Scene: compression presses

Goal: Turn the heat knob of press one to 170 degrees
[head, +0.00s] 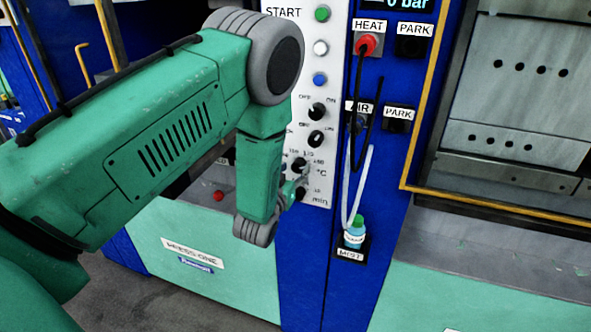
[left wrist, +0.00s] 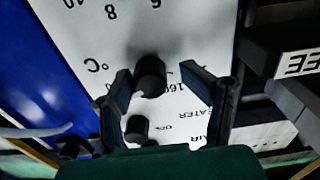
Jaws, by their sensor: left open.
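Press one has a white control panel (head: 338,60) with a column of dark knobs. In the left wrist view the heat knob (left wrist: 150,74) appears upside down with the dial, near the 160 mark. My left gripper (left wrist: 157,80) is open, with one finger on each side of this knob and a gap visible on the right. In the head view my left gripper (head: 289,187) is mostly hidden by its wrist. The knob's exact setting is unreadable. My right gripper is not visible.
Another knob (left wrist: 137,128) lies close to the heat knob. Below it in the head view is the minutes knob (head: 301,193).

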